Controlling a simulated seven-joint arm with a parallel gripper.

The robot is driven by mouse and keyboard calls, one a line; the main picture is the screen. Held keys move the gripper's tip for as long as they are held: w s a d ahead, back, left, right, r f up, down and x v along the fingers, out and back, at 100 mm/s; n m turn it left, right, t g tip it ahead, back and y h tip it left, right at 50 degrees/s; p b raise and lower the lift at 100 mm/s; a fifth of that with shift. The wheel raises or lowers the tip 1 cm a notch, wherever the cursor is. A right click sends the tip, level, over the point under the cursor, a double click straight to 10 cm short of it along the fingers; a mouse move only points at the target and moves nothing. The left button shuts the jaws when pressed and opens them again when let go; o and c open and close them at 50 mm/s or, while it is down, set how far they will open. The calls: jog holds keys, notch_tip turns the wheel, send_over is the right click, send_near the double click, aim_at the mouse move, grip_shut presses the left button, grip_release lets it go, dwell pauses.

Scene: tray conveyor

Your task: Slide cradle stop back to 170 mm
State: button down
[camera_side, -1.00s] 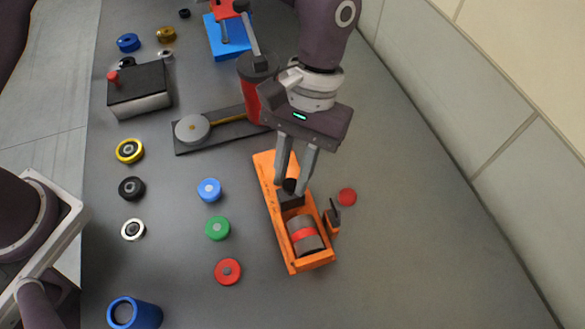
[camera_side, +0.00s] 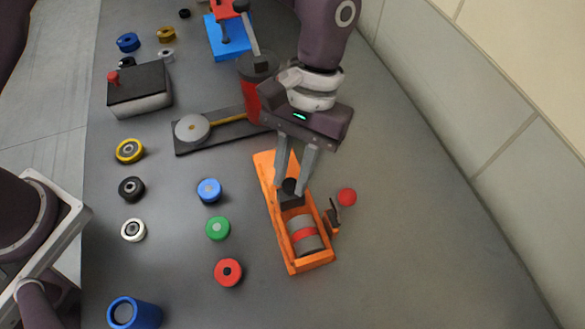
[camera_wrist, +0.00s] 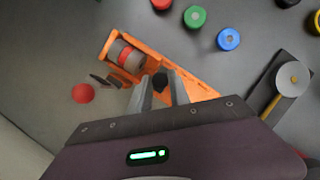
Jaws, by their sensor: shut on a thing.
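The orange cradle (camera_side: 266,172) lies on the grey table, its long side running from upper left to lower right in the side view. A grey cylinder with a red band (camera_side: 306,236) lies in its near end. The dark cradle stop (camera_side: 291,199) with a black knob sits in the cradle just behind the cylinder. My gripper (camera_side: 292,184) points down over the cradle with its fingers shut on the stop's knob. In the wrist view the knob (camera_wrist: 160,81) shows between the fingertips, and the cylinder (camera_wrist: 126,56) lies beyond. Any scale markings are too small to read.
A red ball-like knob (camera_side: 347,196) and a dark lever (camera_side: 333,216) stand at the cradle's right side. Several coloured caps, including a green one (camera_side: 218,228), lie to the left. A dark plate with a round disc (camera_side: 191,128) lies behind. The table's right part is clear.

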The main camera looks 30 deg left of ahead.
jog(key=w+a, duration=0.5)
jog(key=shift+w+a, duration=0.25)
jog(key=shift+w, duration=0.15)
jog(key=c, duration=1.2)
grip_release()
jog(key=shift+c, duration=0.2)
jog(key=v, duration=0.7)
jog(key=shift+r, duration=0.1)
